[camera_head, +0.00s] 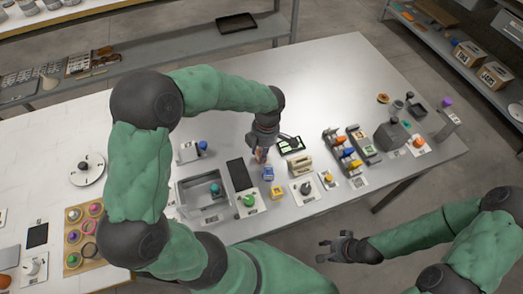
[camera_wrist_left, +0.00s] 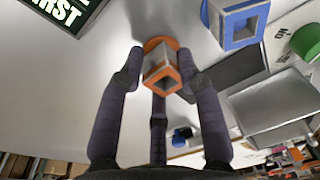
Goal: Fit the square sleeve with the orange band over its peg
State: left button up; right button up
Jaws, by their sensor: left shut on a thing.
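The square grey sleeve with the orange band (camera_wrist_left: 160,66) is between the fingers of my left gripper (camera_wrist_left: 160,72), which is shut on it. Its open square end with an orange rim faces the wrist camera. A rounded orange part (camera_wrist_left: 158,42) shows at its far end; I cannot tell whether it is a peg's base. In the head view my left gripper (camera_head: 261,150) points down just behind the blue-banded sleeve, and only a little orange shows at its tips. No peg for the orange sleeve is clearly visible. My right gripper (camera_head: 343,247) is open and empty, off the table's front edge.
A blue-banded square sleeve (camera_wrist_left: 240,22) stands close beside the held one, with a yellow one (camera_head: 277,191) in front of it. A dark sign (camera_head: 291,145) lies to the right. A grey bin (camera_head: 203,190) and dark pad (camera_head: 239,174) lie left. The table behind is clear.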

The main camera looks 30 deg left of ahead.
pick_arm(q)
jog(key=shift+f, duration=0.3)
jog(key=o, duration=0.9)
jog(key=shift+o, duration=0.2)
jog(key=shift+r, duration=0.1)
notch_tip(320, 180, up, 12)
jog(key=w, duration=0.1)
jog(key=shift+d, duration=0.35)
jog(key=shift+w, duration=0.1)
